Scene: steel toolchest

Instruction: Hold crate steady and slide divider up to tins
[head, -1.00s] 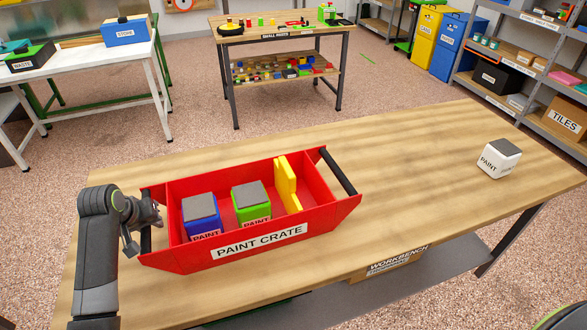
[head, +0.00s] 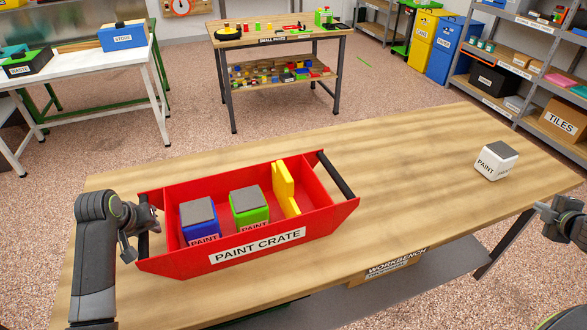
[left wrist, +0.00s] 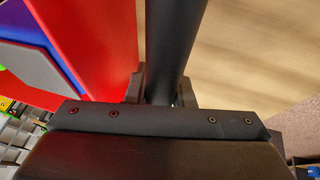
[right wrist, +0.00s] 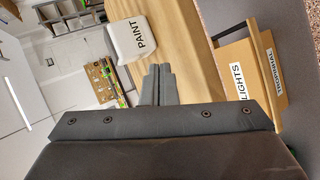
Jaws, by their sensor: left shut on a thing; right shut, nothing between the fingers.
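The red paint crate (head: 262,246) stands on the workbench, with a dark bar handle at each end. A blue paint tin (head: 200,222) and a green paint tin (head: 249,207) stand inside it. The yellow divider (head: 285,189) stands upright in the crate, right of the green tin with a small gap. My left gripper (head: 147,217) is shut on the crate's left handle (left wrist: 172,50), seen close in the left wrist view. My right gripper (head: 549,211) is shut and empty at the bench's right edge, away from the crate; its closed fingers show in the right wrist view (right wrist: 159,86).
A white paint tin (head: 496,160) stands on the bench at the far right; it also shows in the right wrist view (right wrist: 127,40). The bench top (head: 400,170) between crate and white tin is clear. A shelf unit and other tables stand beyond.

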